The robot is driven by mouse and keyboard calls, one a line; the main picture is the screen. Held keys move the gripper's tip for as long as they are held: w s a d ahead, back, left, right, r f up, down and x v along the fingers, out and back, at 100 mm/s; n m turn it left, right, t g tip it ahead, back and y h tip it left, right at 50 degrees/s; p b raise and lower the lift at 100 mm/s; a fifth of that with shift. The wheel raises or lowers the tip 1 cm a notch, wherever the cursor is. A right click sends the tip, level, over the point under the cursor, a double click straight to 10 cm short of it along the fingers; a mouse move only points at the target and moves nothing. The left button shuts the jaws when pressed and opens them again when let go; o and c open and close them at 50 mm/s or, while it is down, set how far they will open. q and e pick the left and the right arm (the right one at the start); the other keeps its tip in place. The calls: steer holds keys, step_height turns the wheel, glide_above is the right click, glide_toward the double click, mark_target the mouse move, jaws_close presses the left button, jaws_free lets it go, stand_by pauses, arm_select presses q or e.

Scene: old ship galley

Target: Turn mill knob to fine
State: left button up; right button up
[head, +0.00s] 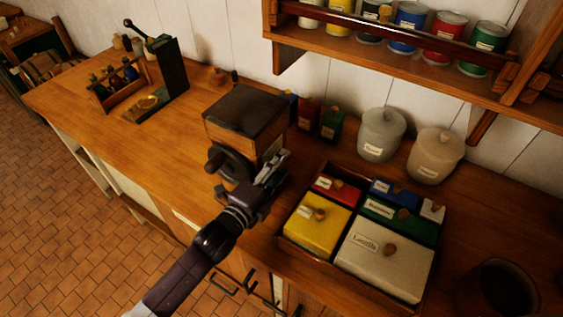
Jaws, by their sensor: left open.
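The mill (229,137) is a wooden box with a dark top, standing on the wooden counter left of the tray of boxes. A dark round knob (225,163) sticks out from its front face. A pale label (272,148) shows on the mill's side, partly covered by my gripper. My left gripper (274,169) is open, close in front of the mill and just right of the knob. I cannot tell whether it touches the mill. The knob's setting marks are too small to read. My right gripper is not in view.
A wooden tray (290,250) of lidded coloured boxes stands right of my gripper. Two lidded jars (381,135) stand behind it. A dark pot (497,287) is at lower right. A shelf (390,53) with cans hangs above.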

arm_select(q)
steer(key=shift+w+d, duration=0.2)
steer(key=shift+d, duration=0.05)
steer(key=shift+c, duration=0.3)
steer(key=c, duration=0.5)
jaws_close()
steer(key=shift+f+b, duration=0.25)
steer(key=shift+b, duration=0.4)
steer(key=t+h+b, duration=0.3)
steer(key=t+b, duration=0.1)
steer(key=b, duration=1.2)
steer(key=shift+f+b, duration=0.1)
steer(key=shift+b, duration=0.3)
steer(key=shift+r+t+h+b, duration=0.3)
steer(key=shift+t+b, duration=0.2)
steer(key=shift+b, duration=0.35)
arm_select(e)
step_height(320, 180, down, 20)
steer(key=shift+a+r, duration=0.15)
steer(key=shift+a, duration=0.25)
